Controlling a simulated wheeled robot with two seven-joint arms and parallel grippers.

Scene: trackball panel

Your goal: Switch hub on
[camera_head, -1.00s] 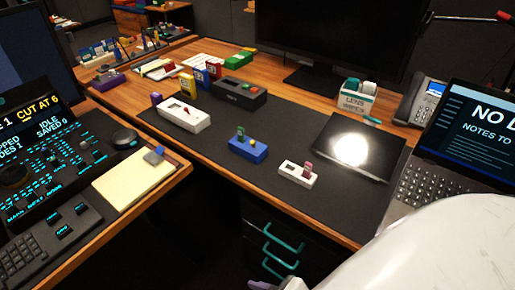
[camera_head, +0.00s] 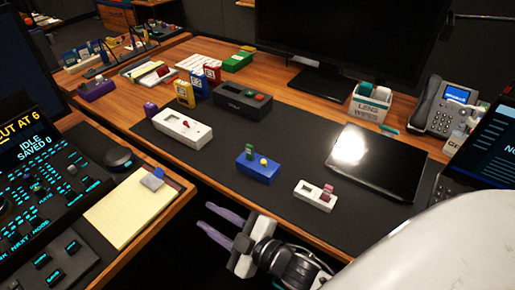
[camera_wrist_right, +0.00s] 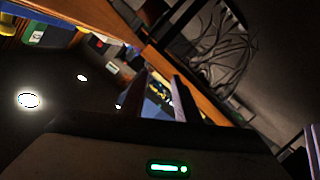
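Several small switch boxes stand on the dark desk mat; I cannot read which one is the hub. My left gripper is out of view.
A notepad (camera_head: 130,208) lies on the left desk, beside a black mouse (camera_head: 118,158). A black glossy tablet (camera_head: 378,162) lies right of the boxes. A wipes box (camera_head: 369,106) and a phone (camera_head: 440,106) stand behind.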

